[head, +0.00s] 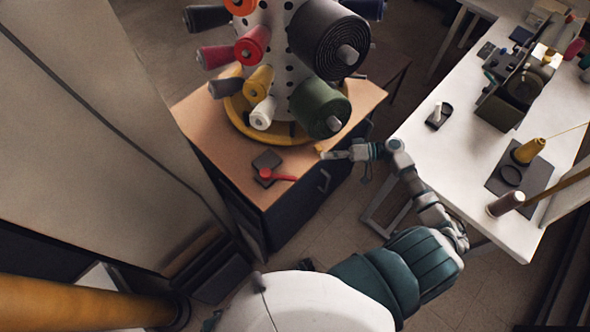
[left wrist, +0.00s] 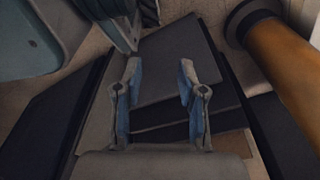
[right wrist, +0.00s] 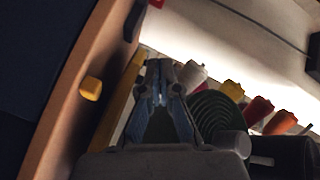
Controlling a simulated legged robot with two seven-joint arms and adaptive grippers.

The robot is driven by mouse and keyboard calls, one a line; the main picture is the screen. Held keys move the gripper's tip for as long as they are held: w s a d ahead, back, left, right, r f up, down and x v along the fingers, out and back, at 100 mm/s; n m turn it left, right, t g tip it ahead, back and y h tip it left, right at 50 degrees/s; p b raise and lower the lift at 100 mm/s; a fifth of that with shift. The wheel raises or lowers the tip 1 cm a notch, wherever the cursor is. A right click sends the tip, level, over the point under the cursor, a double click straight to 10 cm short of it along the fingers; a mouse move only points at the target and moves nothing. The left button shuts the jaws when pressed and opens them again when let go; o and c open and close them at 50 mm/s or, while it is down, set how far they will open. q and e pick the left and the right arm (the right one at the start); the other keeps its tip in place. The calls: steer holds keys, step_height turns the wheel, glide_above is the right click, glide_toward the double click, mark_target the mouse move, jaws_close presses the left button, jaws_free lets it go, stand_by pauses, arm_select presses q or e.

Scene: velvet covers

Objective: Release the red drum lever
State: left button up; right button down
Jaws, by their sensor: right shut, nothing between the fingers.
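The red drum lever (head: 278,177) lies on a dark base plate (head: 266,160) on the wooden cabinet top, in front of the drum (head: 278,62). It points right across the top. My right gripper (head: 328,155) is shut and empty at the cabinet's right edge, to the right of the lever and apart from it. In the right wrist view its fingertips (right wrist: 160,92) are together. A small red bit at the top edge there may be the lever. My left gripper (left wrist: 159,78) is open and empty in the left wrist view, over dark flat slabs. It does not show in the head view.
The drum carries spools, among them a green one (head: 318,108) near my right gripper. A yellow knob (right wrist: 91,88) sits on the cabinet's edge. A white table (head: 420,140) with tools and spools stands right. A thick yellow roll (left wrist: 285,60) is beside my left gripper.

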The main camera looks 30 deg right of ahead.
mark_target(280, 176)
steer(key=p+x, duration=0.1)
steer(key=x, duration=0.9)
steer(key=shift+a+r, duration=0.1)
steer(key=shift+a, duration=0.1)
steer(key=shift+s+a+f+p, duration=0.3)
steer(key=shift+s+f, duration=0.15)
steer(key=shift+s, duration=0.15)
steer(key=shift+s+a+f+p, duration=0.3)
steer(key=shift+s+f, duration=0.1)
steer(key=shift+s, duration=0.2)
steer(key=shift+s+d+f, duration=0.1)
steer(key=shift+s+f, duration=0.1)
steer(key=shift+s, duration=0.05)
arm_select(q)
steer(key=s+f, duration=0.2)
steer(key=s, duration=0.1)
steer(key=s+f, duration=0.1)
steer(key=shift+s+d, duration=0.4)
steer(key=shift+a, duration=0.2)
arm_select(e)
steer(key=shift+a, duration=0.35)
steer(key=shift+a, duration=0.1)
